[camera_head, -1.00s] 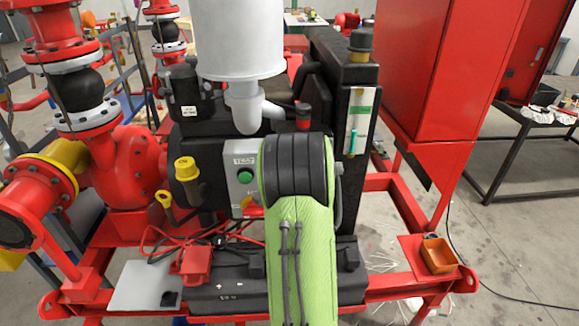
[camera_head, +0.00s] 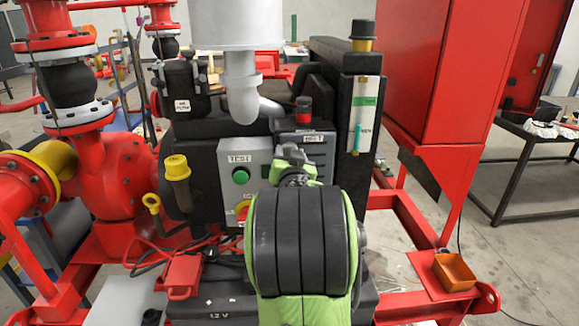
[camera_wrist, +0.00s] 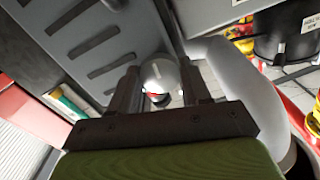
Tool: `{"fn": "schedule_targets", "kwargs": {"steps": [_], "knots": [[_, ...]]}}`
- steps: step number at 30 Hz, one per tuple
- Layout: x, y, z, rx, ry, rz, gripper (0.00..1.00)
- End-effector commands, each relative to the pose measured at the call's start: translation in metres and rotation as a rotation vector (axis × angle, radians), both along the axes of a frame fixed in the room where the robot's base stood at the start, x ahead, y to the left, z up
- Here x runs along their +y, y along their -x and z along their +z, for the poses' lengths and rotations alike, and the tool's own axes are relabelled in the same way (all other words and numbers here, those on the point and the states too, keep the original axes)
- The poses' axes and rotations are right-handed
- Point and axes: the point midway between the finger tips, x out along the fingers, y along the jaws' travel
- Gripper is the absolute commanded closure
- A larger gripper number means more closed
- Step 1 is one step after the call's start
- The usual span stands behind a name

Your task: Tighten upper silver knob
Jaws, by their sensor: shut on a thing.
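The silver knob (camera_wrist: 158,72) shows in the wrist view as a smooth, rounded, shiny piece between my two dark fingers. My gripper (camera_wrist: 160,88) is shut on it, with one finger on each side. A small red and white patch shows at the knob's lower edge. In the head view, my gripper is mostly hidden behind my own arm. The knob cannot be made out there, and which of several knobs it is cannot be told from that view.
A grey slotted panel (camera_wrist: 95,45) lies close beside the knob, with a pale pipe (camera_wrist: 235,85) on the other side. In the head view, a grey TEST box (camera_head: 240,178) with a green button, a white exhaust pipe (camera_head: 241,95) and a red cabinet (camera_head: 435,75) stand near my arm.

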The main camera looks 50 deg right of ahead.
Motion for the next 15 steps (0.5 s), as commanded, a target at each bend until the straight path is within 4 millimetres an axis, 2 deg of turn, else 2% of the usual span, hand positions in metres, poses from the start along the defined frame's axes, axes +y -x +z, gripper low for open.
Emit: {"fn": "schedule_targets", "kwargs": {"steps": [1, 15], "knots": [[0.0002, -0.0001, -0.0055, 0.020, 0.006, 0.000, 0.83], [0.0001, 0.0000, -0.0041, 0.069, 0.043, 0.000, 0.83]]}}
